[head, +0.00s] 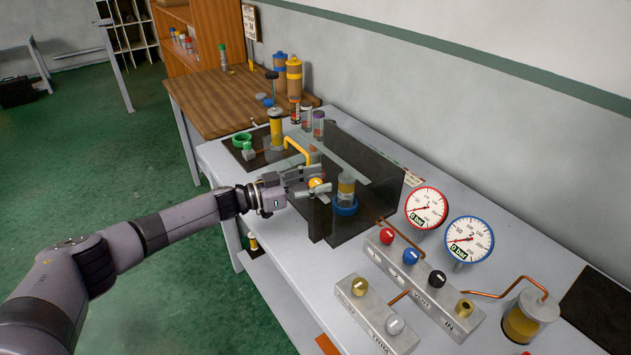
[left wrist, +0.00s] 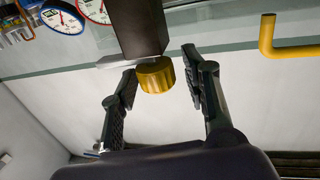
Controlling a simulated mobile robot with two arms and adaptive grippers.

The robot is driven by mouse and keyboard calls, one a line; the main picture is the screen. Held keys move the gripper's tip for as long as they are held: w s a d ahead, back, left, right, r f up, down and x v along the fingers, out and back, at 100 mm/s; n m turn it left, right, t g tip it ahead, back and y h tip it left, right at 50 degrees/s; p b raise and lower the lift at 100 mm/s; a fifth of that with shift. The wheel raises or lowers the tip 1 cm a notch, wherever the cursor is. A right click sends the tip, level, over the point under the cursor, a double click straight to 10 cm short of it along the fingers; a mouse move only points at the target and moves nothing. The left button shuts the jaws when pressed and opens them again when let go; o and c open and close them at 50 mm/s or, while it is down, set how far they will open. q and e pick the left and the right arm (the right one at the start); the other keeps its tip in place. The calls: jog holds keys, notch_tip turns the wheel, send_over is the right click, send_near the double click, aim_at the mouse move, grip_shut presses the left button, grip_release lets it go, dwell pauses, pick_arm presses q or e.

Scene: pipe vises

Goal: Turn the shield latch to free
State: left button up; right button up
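The shield latch shows as a round yellow knob (head: 316,183) on the front of the clear, dark-tinted shield (head: 375,178). In the left wrist view the knob (left wrist: 155,76) is ribbed and brass-yellow, below a dark block (left wrist: 141,25). My left gripper (head: 318,184) is open at the knob. In the left wrist view its fingers (left wrist: 160,88) stand on either side of the knob, with a small gap on each side. A bent yellow handle (head: 297,150) rises from the shield, left of the knob. My right gripper is not in view.
Behind the shield stands a yellow and grey cylinder on a blue ring (head: 345,206). Two gauges (head: 426,207) (head: 468,240), a valve block (head: 425,280) and copper pipes are to the right. Several small jars (head: 306,118) and a yellow pump (head: 276,127) stand at the back left.

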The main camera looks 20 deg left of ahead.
pick_arm(q)
jog(key=shift+s, duration=0.1)
jog(key=v, duration=1.2)
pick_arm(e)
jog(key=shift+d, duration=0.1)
